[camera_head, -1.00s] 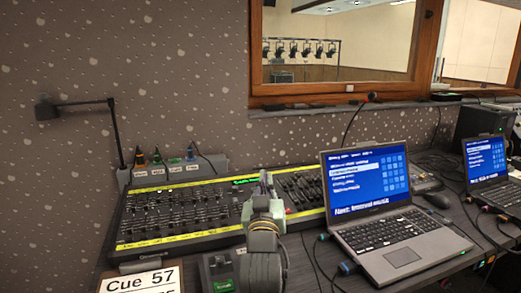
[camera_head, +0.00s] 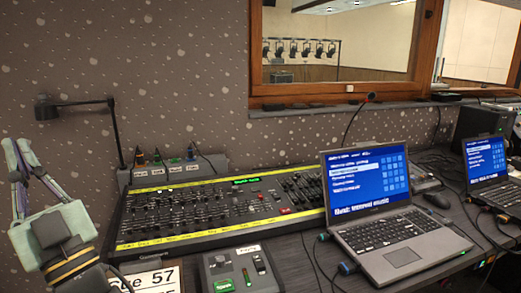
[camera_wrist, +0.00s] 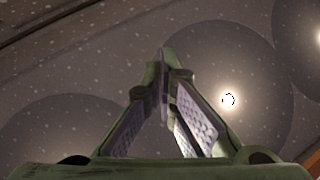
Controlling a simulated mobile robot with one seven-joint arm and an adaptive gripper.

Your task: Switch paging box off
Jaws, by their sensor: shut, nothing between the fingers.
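A small grey box (camera_head: 236,281), which I take to be the paging box, sits at the front of the desk below the mixing console in the head view. I cannot tell the switch's position. My gripper (camera_head: 17,145) is raised at the far left, well away from the box, with its fingers pointing up. In the wrist view its fingertips (camera_wrist: 161,62) meet and hold nothing.
The mixing console (camera_head: 200,215) lies behind the box. A laptop (camera_head: 385,215) stands to the right, with cables between. A Cue 57 card (camera_head: 152,281) lies left of the box. A desk lamp (camera_head: 115,135) stands at the back left.

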